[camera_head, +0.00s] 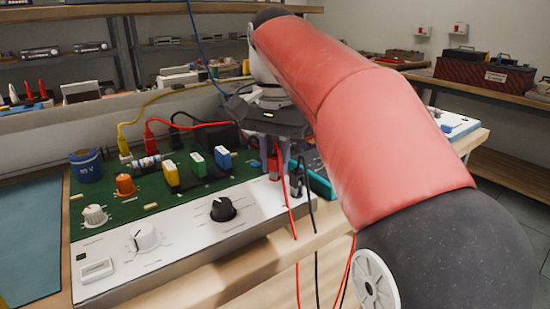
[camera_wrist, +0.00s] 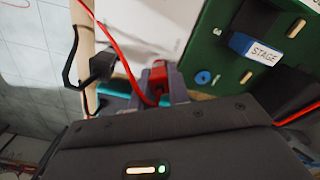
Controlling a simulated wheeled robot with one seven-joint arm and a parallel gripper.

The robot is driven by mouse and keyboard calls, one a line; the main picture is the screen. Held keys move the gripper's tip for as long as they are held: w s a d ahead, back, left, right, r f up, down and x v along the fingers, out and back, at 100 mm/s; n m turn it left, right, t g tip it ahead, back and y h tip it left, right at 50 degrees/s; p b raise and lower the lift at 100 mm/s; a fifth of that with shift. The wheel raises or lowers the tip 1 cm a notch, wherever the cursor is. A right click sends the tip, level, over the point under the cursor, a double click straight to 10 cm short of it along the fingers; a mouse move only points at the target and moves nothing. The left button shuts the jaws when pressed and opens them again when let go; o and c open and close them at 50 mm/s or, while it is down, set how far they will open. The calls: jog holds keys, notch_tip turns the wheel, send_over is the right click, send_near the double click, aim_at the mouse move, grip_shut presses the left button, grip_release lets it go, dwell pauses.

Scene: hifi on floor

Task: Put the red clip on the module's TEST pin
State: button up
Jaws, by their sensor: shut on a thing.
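The red clip (camera_head: 274,169) is held between the fingers of my gripper (camera_head: 276,158), at the right end of the module. In the wrist view the red clip (camera_wrist: 158,76) shows just beyond the fingers, with its red lead curving away. The module is a green board with a white front panel (camera_head: 180,248). My gripper is shut on the clip above or beside the board's right edge; I cannot tell the exact gap. I cannot make out a TEST label. A blue round fitting (camera_wrist: 203,77) shows on the green board in the wrist view, apart from the clip.
A black clip (camera_head: 296,182) with a black lead is close to the right of the red clip. A teal object (camera_head: 321,184) lies behind it. Yellow, green and blue blocks (camera_head: 223,158) stand on the board. Red and yellow plugged cables (camera_head: 148,125) are at the back.

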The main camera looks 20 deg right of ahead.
jog(key=o, duration=0.9)
notch_tip(320, 180, up, 8)
jog(key=shift+f+p, duration=0.1)
jog(key=shift+p, duration=1.05)
jog(key=shift+s, duration=0.1)
